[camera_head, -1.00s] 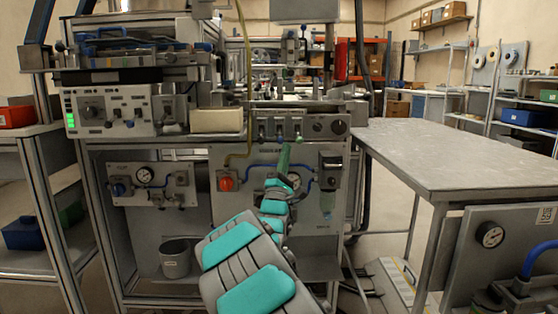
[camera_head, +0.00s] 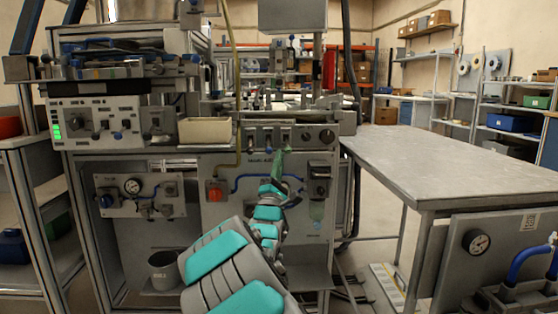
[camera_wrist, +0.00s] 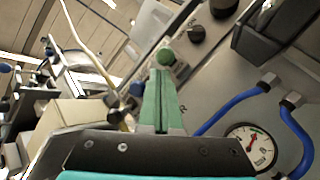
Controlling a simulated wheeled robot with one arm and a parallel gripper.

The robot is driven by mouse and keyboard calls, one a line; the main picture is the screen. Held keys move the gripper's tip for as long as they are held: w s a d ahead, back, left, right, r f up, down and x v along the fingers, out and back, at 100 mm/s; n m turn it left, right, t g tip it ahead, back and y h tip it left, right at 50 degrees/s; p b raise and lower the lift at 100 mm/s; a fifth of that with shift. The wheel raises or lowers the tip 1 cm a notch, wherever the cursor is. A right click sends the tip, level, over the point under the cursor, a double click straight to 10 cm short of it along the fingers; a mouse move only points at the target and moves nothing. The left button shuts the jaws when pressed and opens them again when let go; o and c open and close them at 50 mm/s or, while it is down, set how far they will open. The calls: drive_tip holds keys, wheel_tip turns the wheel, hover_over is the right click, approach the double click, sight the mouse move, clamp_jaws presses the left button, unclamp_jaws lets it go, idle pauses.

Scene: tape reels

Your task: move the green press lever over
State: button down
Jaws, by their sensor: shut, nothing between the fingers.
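My gripper (camera_head: 279,155) reaches up to the front of the machine's upper control panel, its green fingers closed together with nothing between them. In the wrist view the shut fingers (camera_wrist: 162,88) point up the picture. A pale green rounded knob (camera_wrist: 166,57), which looks like the end of the green press lever, shows right at the fingertips; I cannot tell whether they touch. In the head view, small levers stand in a row on the panel (camera_head: 257,138) just above the fingertips. The green one cannot be picked out there.
Dark round knobs (camera_head: 326,136) sit right of the levers. Below are a red-orange switch (camera_head: 214,192), blue hose and a gauge (camera_wrist: 251,147). A cream box (camera_head: 205,131) stands left on the machine. A bare metal table (camera_head: 430,165) stands right.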

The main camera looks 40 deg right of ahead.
drive_tip(key=shift+a+r+y, duration=0.1)
drive_tip(key=shift+r+y, duration=0.1)
drive_tip(key=shift+y, duration=0.1)
drive_tip(key=shift+s+a+r+n+y+p, duration=0.1)
drive_tip(key=shift+s+r+n+y+p, duration=0.25)
drive_tip(key=shift+p, duration=0.5)
drive_tip(key=shift+r+y+p, duration=0.25)
drive_tip(key=shift+p, duration=0.05)
drive_tip(key=r+p, duration=0.1)
drive_tip(key=r+n+g+y+p, duration=0.1)
drive_tip(key=g+y+p, duration=0.1)
drive_tip(key=p, duration=0.1)
drive_tip(key=shift+s+a+r, duration=0.15)
drive_tip(key=shift+s+r, duration=0.1)
drive_tip(key=shift+r, duration=0.15)
drive_tip(key=shift+f, duration=0.15)
drive_tip(key=b+v, duration=0.1)
drive_tip(key=v, duration=0.6)
drive_tip(key=shift+s+a, duration=0.3)
